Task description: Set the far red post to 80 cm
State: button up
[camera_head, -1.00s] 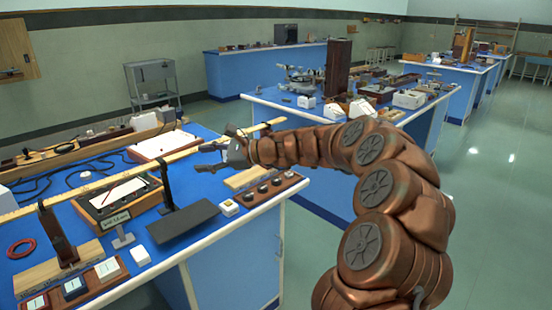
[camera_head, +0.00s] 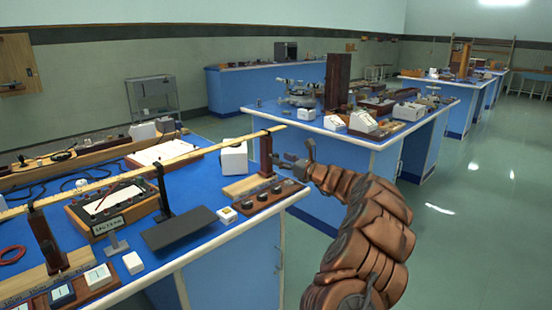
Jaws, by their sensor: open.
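The far red post (camera_head: 266,154), dark reddish brown, stands upright near the right end of the front bench, under the end of a long yellow ruled bar (camera_head: 150,166). A wooden scale strip (camera_head: 243,186) lies at its foot; its marks are too small to read. A similar near post (camera_head: 45,242) stands at the left on another scale strip (camera_head: 60,280). My gripper (camera_head: 296,158) is open and empty, just right of the far post. Whether its fingertips touch the post I cannot tell.
A black post (camera_head: 163,190) and a dark flat plate (camera_head: 180,227) stand left of the far post. A white box (camera_head: 234,158) is behind the bar. A switch strip (camera_head: 268,196) lies along the bench's front edge. Another bench (camera_head: 340,135) stands behind.

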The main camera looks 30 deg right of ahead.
aim_at(277, 157)
jog(key=shift+x, duration=2)
grip_shut()
